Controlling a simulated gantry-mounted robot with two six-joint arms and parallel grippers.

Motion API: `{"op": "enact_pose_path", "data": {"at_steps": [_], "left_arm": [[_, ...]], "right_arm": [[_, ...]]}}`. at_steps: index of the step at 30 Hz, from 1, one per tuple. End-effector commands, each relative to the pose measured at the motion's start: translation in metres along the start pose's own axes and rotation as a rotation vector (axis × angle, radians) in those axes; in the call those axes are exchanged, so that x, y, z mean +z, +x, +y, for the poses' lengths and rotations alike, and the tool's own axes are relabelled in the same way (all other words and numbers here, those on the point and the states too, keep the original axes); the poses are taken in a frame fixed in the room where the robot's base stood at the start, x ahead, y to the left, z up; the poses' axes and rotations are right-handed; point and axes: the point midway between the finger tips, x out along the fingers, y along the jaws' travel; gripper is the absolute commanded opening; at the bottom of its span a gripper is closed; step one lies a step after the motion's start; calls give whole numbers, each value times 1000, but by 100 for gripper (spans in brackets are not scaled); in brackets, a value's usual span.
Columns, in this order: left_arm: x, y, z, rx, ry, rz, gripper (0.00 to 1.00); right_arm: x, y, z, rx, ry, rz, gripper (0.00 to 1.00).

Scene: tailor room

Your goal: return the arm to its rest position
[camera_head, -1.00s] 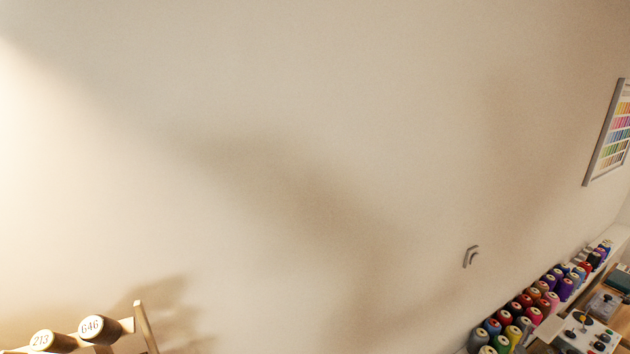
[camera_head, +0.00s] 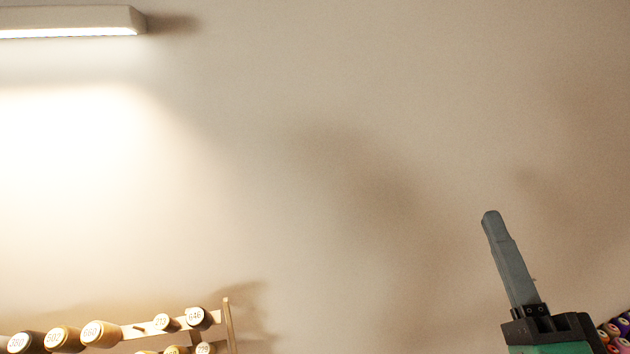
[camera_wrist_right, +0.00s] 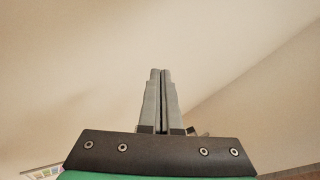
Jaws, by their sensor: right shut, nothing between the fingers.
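My right gripper (camera_head: 490,215) stands upright at the lower right of the head view, its grey fingers pointing up in front of the bare wall. In the right wrist view its two fingers (camera_wrist_right: 160,72) lie side by side against each other, shut with nothing between them. My left gripper is in neither view.
A wooden rack (camera_head: 228,325) with numbered thread spools (camera_head: 101,334) is at the lower left. A lit lamp (camera_head: 70,20) is on the wall at the upper left. Several coloured thread cones (camera_head: 612,330) show at the lower right edge. The wall around the gripper is clear.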

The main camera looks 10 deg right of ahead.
Motion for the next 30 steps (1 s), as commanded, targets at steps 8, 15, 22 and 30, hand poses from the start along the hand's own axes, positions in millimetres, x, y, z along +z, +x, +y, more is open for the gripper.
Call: {"op": "enact_pose_path", "data": {"at_steps": [8, 15, 22, 30], "left_arm": [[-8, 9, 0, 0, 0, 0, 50], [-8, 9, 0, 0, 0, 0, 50], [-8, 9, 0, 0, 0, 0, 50], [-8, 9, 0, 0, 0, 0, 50]], "right_arm": [[-4, -12, -156, -278, -740, 90, 0], [0, -12, -152, -258, -1073, 112, 0], [0, -12, -151, -256, -1081, 113, 0], [0, -12, -151, -256, -1080, 113, 0]]}}
